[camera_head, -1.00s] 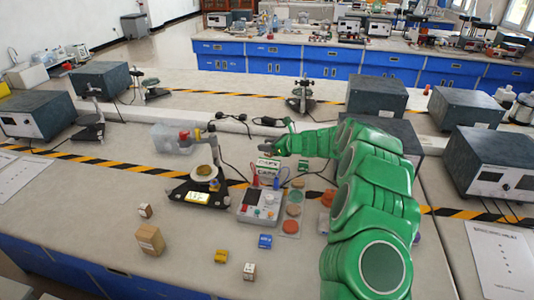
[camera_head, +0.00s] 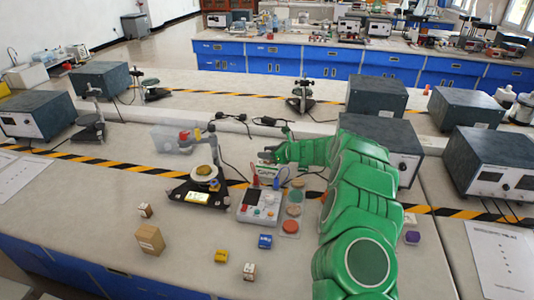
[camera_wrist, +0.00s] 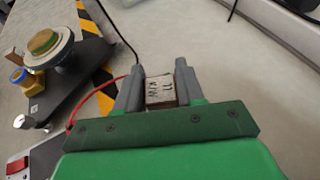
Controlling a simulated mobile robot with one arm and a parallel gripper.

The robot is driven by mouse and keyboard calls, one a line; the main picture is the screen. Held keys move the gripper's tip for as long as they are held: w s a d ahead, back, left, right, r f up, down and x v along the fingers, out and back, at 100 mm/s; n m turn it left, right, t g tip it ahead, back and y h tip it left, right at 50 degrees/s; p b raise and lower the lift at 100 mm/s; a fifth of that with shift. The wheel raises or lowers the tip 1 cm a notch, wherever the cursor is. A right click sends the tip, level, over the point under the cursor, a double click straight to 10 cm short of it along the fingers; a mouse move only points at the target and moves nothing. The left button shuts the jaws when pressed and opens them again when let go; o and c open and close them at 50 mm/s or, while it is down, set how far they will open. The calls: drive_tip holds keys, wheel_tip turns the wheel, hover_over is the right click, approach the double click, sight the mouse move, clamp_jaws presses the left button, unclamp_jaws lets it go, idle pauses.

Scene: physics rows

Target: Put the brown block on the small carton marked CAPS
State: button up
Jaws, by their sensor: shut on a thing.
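My gripper (camera_head: 267,156) is over the bench behind the control box in the head view. In the wrist view its two grey fingers (camera_wrist: 159,76) are shut on a small block (camera_wrist: 160,92) with a pale, dark-lettered face and a brownish edge. I cannot read the lettering or tell for sure that this is the brown block. A plain brown box (camera_head: 150,239) stands at the front left.
A black scale with a round pan (camera_head: 204,173) stands left of my gripper, and it also shows in the wrist view (camera_wrist: 48,48). A grey control box (camera_head: 261,206) with leads is in front.

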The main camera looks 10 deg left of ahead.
drive_tip(key=o, duration=1)
drive_tip(key=shift+o, duration=0.2)
drive_tip(key=shift+s+d+r, duration=0.1)
drive_tip(key=shift+d+r, duration=0.15)
drive_tip(key=shift+d, duration=0.1)
drive_tip(key=v, duration=1.1)
drive_tip(key=shift+d+r, duration=0.1)
drive_tip(key=shift+r, duration=0.05)
